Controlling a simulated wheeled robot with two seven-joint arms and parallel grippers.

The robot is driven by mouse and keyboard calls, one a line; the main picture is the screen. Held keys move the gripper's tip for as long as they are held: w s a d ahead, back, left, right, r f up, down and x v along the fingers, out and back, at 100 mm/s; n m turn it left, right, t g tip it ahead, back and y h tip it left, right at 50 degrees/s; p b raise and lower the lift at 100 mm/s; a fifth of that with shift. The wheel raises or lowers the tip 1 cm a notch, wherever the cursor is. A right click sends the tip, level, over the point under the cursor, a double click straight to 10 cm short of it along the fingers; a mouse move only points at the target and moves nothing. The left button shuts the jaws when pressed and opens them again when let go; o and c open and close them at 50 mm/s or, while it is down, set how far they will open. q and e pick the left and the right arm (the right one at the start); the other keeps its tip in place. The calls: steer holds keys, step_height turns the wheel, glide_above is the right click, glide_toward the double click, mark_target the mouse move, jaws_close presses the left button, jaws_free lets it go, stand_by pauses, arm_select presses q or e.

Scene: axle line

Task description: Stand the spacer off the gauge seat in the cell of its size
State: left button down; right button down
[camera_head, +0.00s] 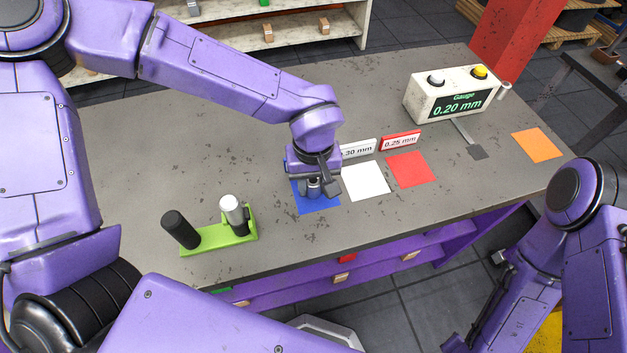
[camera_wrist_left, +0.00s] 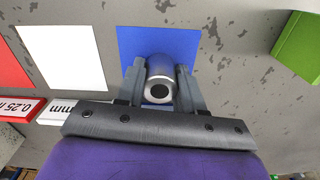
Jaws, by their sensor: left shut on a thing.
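My left gripper (camera_head: 314,190) is shut on a grey metal spacer (camera_wrist_left: 159,84), a cylinder with a hole in its end, over the blue cell (camera_head: 318,206). In the left wrist view the spacer stands between the two fingers with the blue cell (camera_wrist_left: 150,38) behind it. I cannot tell whether it touches the cell. The white cell (camera_head: 366,181) and red cell (camera_head: 411,169) lie to the right. The gauge (camera_head: 452,95) reads 0.20 mm, and its dark seat (camera_head: 478,152) is empty. My right gripper is not visible; only its arm shows.
Signs reading "30 mm", partly hidden, (camera_head: 358,149) and 0.25 mm (camera_head: 400,140) stand behind the cells. A green holder (camera_head: 205,240) with a black cylinder (camera_head: 180,229) and a white-grey one (camera_head: 233,213) is left of the blue cell. An orange square (camera_head: 537,145) lies far right.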

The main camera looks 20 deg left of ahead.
arm_select(q)
steer(key=shift+w+f, duration=0.25)
steer(key=shift+w, duration=0.1)
steer(key=c, duration=0.7)
jaws_free()
steer(key=shift+s+r, duration=0.1)
steer(key=shift+s, duration=0.1)
step_height(320, 180, up, 12)
steer(key=shift+r, duration=0.1)
